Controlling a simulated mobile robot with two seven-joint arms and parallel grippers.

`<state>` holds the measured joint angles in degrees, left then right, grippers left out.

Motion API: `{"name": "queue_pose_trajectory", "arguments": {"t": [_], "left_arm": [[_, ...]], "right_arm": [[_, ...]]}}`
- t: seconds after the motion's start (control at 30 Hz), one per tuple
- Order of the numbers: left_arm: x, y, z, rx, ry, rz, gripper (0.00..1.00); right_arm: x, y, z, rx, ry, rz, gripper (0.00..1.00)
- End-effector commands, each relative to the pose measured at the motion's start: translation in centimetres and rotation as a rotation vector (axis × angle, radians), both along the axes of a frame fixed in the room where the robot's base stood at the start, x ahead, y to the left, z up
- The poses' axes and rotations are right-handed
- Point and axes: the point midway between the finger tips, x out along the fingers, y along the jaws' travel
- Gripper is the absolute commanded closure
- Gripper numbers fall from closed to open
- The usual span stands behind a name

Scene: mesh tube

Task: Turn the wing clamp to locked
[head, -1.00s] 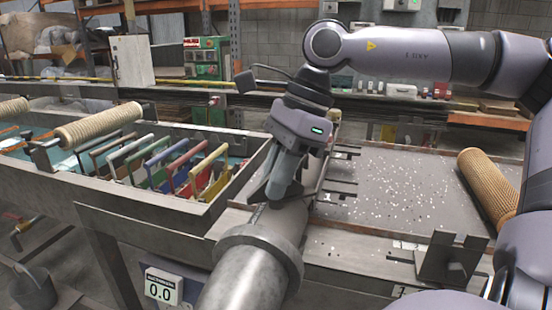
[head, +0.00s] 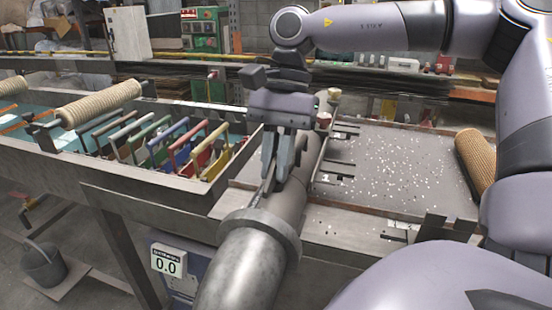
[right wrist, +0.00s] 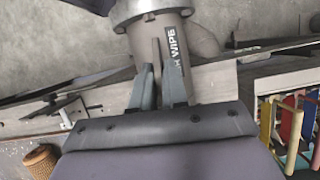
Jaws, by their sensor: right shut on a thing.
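The wing clamp (right wrist: 157,53) shows in the right wrist view as a thin upright grey fin against the metal tube, beside a dark printed label (right wrist: 174,47). My right gripper (right wrist: 160,84) is shut on it, with one finger on each side. In the head view, my right gripper (head: 276,172) points down onto the top of the grey tube (head: 245,265), just behind its wide collar. There the fingers largely hide the clamp, and I cannot tell its locked mark. My left gripper is not in view.
A trough with several coloured-handled frames (head: 170,140) stands left of the tube.

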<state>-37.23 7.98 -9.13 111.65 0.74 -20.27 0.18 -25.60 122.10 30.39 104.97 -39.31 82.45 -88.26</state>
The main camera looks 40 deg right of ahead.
Motion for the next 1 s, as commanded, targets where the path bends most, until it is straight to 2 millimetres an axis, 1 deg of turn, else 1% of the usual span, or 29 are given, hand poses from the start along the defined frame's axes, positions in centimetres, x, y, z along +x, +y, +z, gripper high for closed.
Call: {"name": "queue_pose_trajectory", "arguments": {"t": [0.3,0.7,0.73,0.77,0.8,1.0], "left_arm": [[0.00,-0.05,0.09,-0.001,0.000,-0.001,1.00],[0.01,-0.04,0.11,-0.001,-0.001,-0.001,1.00],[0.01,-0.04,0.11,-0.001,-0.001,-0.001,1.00],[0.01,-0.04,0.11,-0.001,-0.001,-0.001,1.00],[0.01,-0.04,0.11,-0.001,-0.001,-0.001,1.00],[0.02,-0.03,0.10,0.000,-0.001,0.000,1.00]], "right_arm": [[0.10,-0.03,0.16,-0.001,-0.006,0.066,1.00],[0.11,-0.03,0.18,0.000,-0.006,0.070,1.00],[0.11,-0.03,0.18,-0.001,-0.007,0.070,0.77],[0.11,-0.03,0.18,-0.001,-0.007,0.070,0.67],[0.10,-0.03,0.16,0.000,-0.006,0.070,0.66],[0.05,-0.02,0.08,-0.001,-0.003,0.069,0.66]]}}
